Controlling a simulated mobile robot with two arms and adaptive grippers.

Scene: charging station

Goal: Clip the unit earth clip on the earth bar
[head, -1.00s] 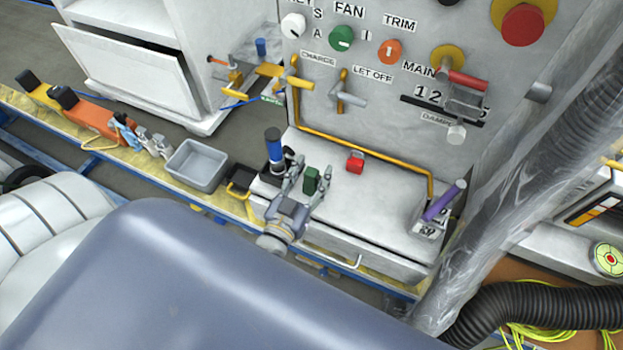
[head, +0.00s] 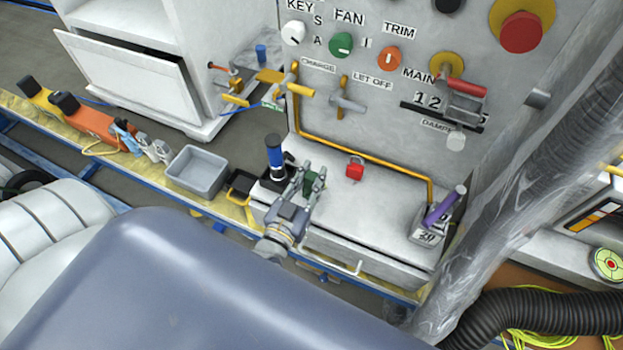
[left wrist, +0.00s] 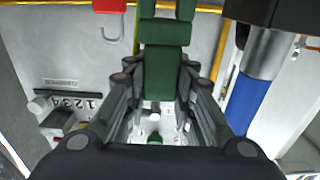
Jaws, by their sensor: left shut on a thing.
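My left gripper (head: 313,178) stands over the white box top in the head view, its fingers shut on a small green clip (head: 312,187). In the left wrist view the green clip (left wrist: 165,32) lies between the fingers (left wrist: 158,75) and extends beyond their tips. The fingers hide part of it, and I cannot tell whether it still touches the box. A brass-coloured bar (head: 270,75) beside a small green label may be the earth bar; I cannot be sure. My right gripper is not in view.
A red padlock (head: 355,168) is to the right, before a yellow pipe (head: 370,157). A grey bin (head: 197,170) is at left.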

